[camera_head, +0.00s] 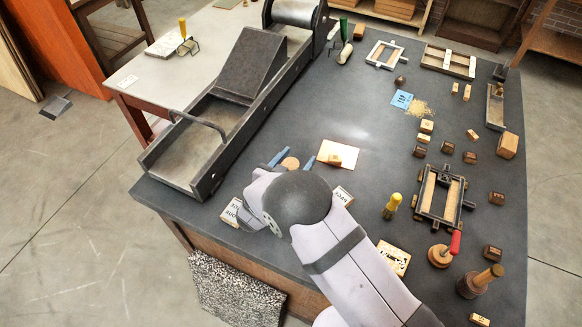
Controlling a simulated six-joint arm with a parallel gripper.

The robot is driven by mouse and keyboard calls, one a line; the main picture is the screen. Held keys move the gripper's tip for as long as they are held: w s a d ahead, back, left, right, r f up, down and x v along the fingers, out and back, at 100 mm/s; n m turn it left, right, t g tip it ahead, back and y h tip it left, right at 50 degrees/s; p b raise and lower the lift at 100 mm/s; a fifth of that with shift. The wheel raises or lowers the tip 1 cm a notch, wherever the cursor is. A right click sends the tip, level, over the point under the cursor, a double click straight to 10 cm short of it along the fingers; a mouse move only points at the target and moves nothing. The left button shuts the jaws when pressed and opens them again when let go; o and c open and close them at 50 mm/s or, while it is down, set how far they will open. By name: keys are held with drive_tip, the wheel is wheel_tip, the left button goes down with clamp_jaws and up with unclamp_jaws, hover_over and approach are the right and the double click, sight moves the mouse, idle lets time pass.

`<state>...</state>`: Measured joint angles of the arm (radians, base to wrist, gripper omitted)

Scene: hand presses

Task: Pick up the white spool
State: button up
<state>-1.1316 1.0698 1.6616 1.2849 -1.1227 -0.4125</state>
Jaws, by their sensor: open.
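My gripper (293,158) is open, with its two blue fingers pointing away from the camera, low over the dark table. A small round tan top (290,163) shows between the fingers, apart from both as far as I can see. It may be the end of the spool, but its sides are hidden and I see no white on it. My grey wrist and pale arm cover the area just in front. A whitish cylinder (345,53) lies by the press at the back, near a green handle; I cannot tell whether it is a spool or a roller.
A long metal press (215,120) stands left of my gripper. A cream sheet with a small wooden block (335,160) lies just right of the fingers. The table's middle is clear.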

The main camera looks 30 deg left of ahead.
drive_tip(key=c, duration=1.1)
drive_tip(key=shift+r, duration=0.1)
drive_tip(key=shift+c, duration=0.2)
wheel_tip(320, 180, up, 10)
drive_tip(key=b, duration=0.3)
drive_tip(key=shift+f, duration=0.2)
